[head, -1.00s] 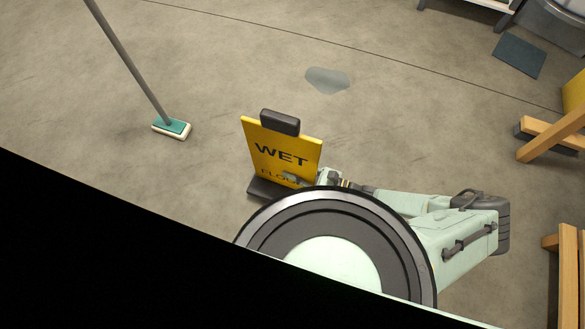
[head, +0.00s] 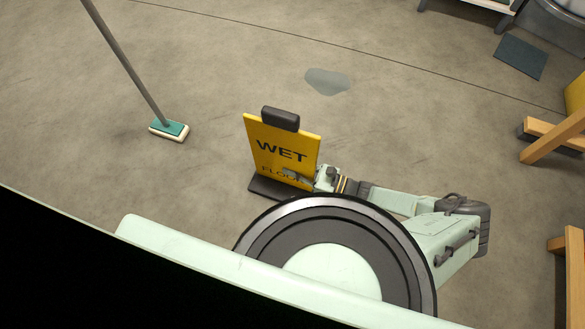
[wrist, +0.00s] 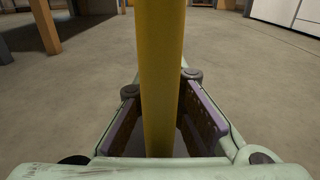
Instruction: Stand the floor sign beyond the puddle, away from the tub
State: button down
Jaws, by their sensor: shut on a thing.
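The yellow floor sign (head: 283,148), lettered WET FLOOR, has a dark block on its top edge and a dark base. My gripper (head: 300,176) is shut on its lower right part in the head view. In the wrist view the sign's yellow edge (wrist: 162,80) stands upright between the fingers of my gripper (wrist: 160,120). The sign looks upright; I cannot tell whether its base touches the floor. The grey puddle (head: 328,81) lies on the floor farther up the picture, apart from the sign. I cannot identify the tub with certainty.
A mop (head: 170,130) with a teal head stands on the left. Wooden legs (head: 555,140) are on the right. A dark mat (head: 520,56) lies at the upper right, near a grey rounded object (head: 552,22). The floor around the puddle is clear.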

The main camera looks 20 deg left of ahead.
jog(key=c, duration=1.7)
grip_release()
jog(key=d, duration=1.2)
jog(key=shift+s+r, duration=0.1)
jog(key=shift+s, duration=0.1)
